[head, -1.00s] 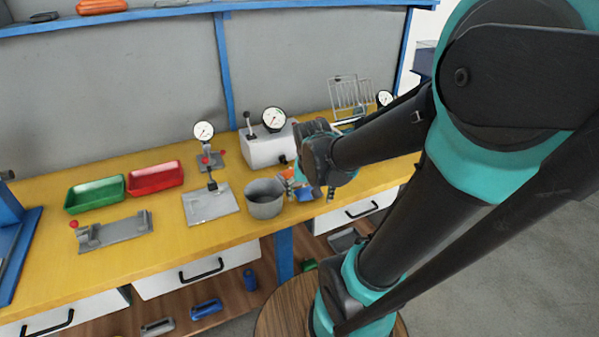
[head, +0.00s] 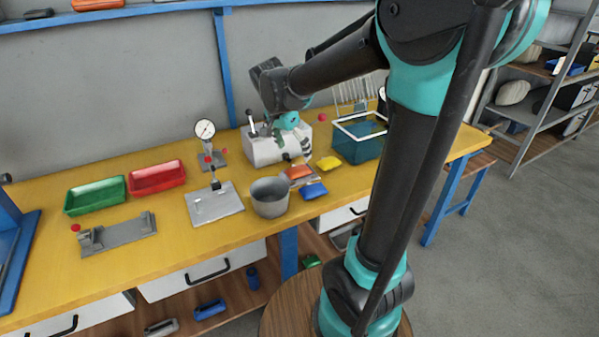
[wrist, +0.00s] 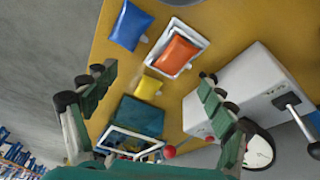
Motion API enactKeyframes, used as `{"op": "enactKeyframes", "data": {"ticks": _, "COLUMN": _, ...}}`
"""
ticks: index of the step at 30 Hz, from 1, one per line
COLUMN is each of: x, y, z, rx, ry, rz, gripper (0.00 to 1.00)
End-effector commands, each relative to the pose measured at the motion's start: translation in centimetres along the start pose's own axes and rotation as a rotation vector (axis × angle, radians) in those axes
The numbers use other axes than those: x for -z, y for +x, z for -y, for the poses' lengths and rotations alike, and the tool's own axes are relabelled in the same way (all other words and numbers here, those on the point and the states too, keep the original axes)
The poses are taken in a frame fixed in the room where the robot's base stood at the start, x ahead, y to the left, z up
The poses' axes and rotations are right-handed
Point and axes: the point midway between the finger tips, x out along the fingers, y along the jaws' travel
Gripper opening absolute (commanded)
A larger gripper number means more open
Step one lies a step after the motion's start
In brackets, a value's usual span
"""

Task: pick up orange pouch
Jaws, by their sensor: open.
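The orange pouch (head: 297,172) lies on a small pale tray (head: 302,183) on the yellow bench, right of the grey pot. In the wrist view the orange pouch (wrist: 177,54) lies inside the white rim of the tray (wrist: 157,62). My gripper (head: 292,144) is above the bench, in front of the white gauge box in the picture. In the wrist view my gripper (wrist: 155,88) has its fingers wide apart with nothing between them. The orange pouch is beyond the fingertips, apart from them.
A blue pouch (head: 314,190) and a yellow pouch (head: 329,163) lie beside the tray. The grey pot (head: 270,203) stands close on the left. The white gauge box (head: 262,152) is behind, and a teal bin with a white rim (head: 358,148) stands right.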

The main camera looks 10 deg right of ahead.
Motion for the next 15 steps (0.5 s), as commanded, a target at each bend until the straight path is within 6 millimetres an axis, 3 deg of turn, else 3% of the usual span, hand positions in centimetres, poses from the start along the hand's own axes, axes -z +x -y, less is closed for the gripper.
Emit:
{"op": "enactKeyframes", "data": {"ticks": 1, "x": 0.2, "y": -1.2, "z": 1.8, "rx": -0.02, "ry": 0.061, "rz": -0.015, "gripper": 0.84}}
{"op": "enactKeyframes", "data": {"ticks": 3, "x": 0.4, "y": -2.5, "z": 3.3, "rx": -0.044, "ry": 0.151, "rz": -0.038, "gripper": 0.84}}
{"op": "enactKeyframes", "data": {"ticks": 8, "x": 0.7, "y": -4.3, "z": 5.4, "rx": -0.073, "ry": 0.282, "rz": -0.078, "gripper": 0.84}}
{"op": "enactKeyframes", "data": {"ticks": 11, "x": 0.7, "y": -4.4, "z": 5.8, "rx": -0.078, "ry": 0.315, "rz": -0.087, "gripper": 0.84}}
{"op": "enactKeyframes", "data": {"ticks": 15, "x": 0.9, "y": -2.6, "z": 5.7, "rx": -0.08, "ry": 0.323, "rz": -0.088, "gripper": 0.84}}
